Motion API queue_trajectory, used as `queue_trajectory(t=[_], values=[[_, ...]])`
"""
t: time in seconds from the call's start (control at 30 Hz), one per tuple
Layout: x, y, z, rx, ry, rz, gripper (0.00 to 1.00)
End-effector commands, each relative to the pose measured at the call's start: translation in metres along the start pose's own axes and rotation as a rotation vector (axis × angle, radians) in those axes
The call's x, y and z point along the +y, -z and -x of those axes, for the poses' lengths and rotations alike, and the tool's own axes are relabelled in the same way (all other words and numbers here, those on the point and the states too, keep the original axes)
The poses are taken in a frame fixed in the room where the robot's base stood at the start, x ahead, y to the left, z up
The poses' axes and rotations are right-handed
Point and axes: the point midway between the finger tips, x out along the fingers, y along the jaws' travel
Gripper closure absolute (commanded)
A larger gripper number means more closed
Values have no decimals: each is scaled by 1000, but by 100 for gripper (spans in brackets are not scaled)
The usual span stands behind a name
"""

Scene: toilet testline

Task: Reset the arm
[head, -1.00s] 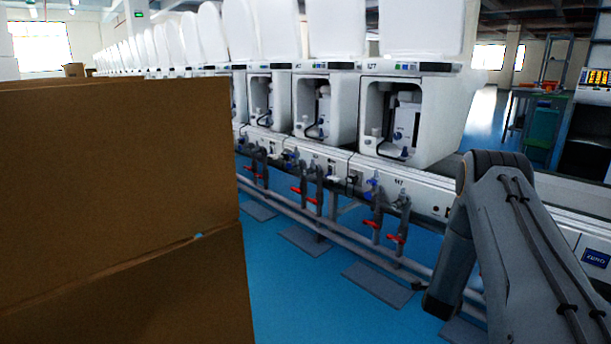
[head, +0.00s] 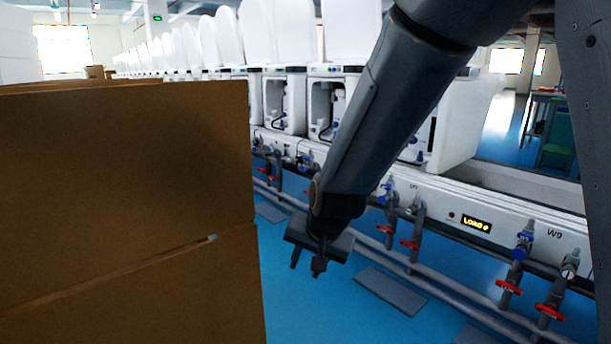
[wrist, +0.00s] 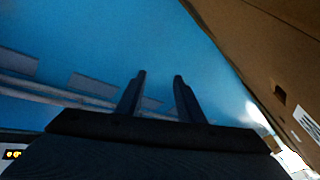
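My gripper (head: 308,268) hangs low in the middle of the head view, at the end of my arm, which reaches down from the upper right. It points downward over the blue floor, between the cardboard boxes and the row of toilets. In the wrist view my gripper (wrist: 160,78) shows two dark fingers standing apart with only blue floor between them. It is open and empty.
Large cardboard boxes (head: 120,190) stand close on the left; cardboard also fills the right of the wrist view (wrist: 265,50). White toilets (head: 330,100) line the test bench (head: 440,205), with pipes and red-handled valves (head: 508,287) along its front. Blue floor (head: 300,310) lies between.

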Motion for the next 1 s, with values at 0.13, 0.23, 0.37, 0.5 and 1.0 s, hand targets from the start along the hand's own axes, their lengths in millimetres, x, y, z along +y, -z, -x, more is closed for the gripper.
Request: queue_trajectory(t=[0.13,0.23,0.37,0.5,1.0], values=[[-14,-82,54,-149,0,250,66],[-10,-124,82,-232,-2,386,66],[-1,-165,109,-314,-4,522,66],[11,-200,134,-386,-3,644,66],[36,-210,192,-458,-38,722,66]])
